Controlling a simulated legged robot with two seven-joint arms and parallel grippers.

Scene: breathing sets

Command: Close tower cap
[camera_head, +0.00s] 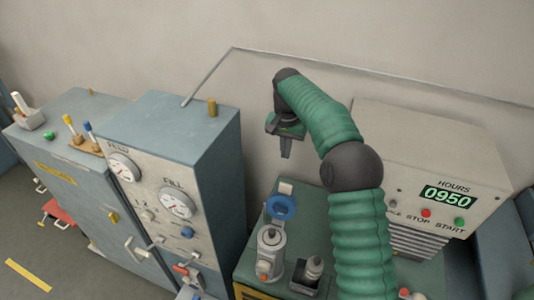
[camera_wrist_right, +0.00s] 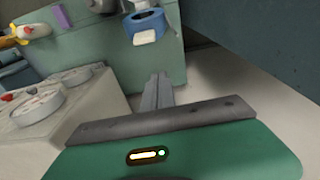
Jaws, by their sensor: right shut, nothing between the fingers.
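A grey cylindrical tower (camera_head: 270,243) stands upright on the green bench (camera_head: 318,205). A blue ring-shaped part (camera_head: 281,207), which looks like the raised cap, is just behind and above the tower, beside a small white block. The blue part also shows in the wrist view (camera_wrist_right: 148,25), near the top. I cannot tell exactly how it is joined to the tower. My right gripper (camera_head: 286,153) is above and behind the blue part, apart from it, pointing down. Its fingers (camera_wrist_right: 160,80) are shut and empty. My left gripper is not in view.
A blue-grey cabinet (camera_head: 215,150) with gauges stands left of the bench. A cream box (camera_head: 430,150) with a display reading 0950 is at the right, behind my right arm. A dark holder with a grey bottle (camera_head: 314,267) sits right of the tower. The wall is behind.

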